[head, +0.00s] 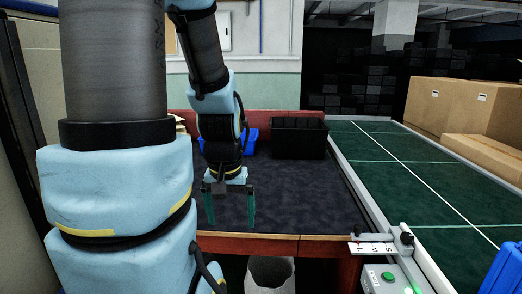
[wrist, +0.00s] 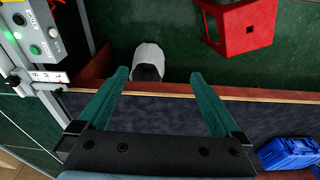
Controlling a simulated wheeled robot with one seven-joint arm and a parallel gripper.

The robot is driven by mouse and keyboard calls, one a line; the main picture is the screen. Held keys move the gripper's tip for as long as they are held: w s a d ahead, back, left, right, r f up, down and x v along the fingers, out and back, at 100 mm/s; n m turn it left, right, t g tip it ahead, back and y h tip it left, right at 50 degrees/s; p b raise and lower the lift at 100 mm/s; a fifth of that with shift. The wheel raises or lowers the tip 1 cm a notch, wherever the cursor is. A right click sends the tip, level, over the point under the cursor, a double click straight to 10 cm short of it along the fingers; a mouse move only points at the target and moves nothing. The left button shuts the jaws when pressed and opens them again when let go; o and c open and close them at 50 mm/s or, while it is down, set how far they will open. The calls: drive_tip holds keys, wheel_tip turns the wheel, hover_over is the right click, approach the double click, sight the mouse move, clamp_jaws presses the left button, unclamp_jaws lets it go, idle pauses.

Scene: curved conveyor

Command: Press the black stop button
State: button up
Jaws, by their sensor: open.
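The grey control box (head: 380,279) stands at the lower right in the head view, beside the conveyor's near end. It also shows at the top left in the wrist view (wrist: 37,18). On it are a green button (wrist: 35,49), a pale button (wrist: 54,32) and a dark round button (wrist: 18,19), which looks like the black stop button. The labels are too small to read surely. My gripper (head: 231,217) is open and empty, fingers pointing down over the dark table, left of the box and apart from it. It also shows in the wrist view (wrist: 160,76).
The dark-topped table (head: 290,205) holds a black crate (head: 299,140) and a blue bin (head: 249,142). The green conveyor (head: 400,165) runs along the right, with cardboard boxes (head: 455,107) beyond it. A white waste bin (wrist: 149,57) and a red stool (wrist: 243,27) stand below the table's edge.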

drive_tip(key=shift+c, duration=0.2)
clamp_jaws()
idle(0.6)
idle(0.9)
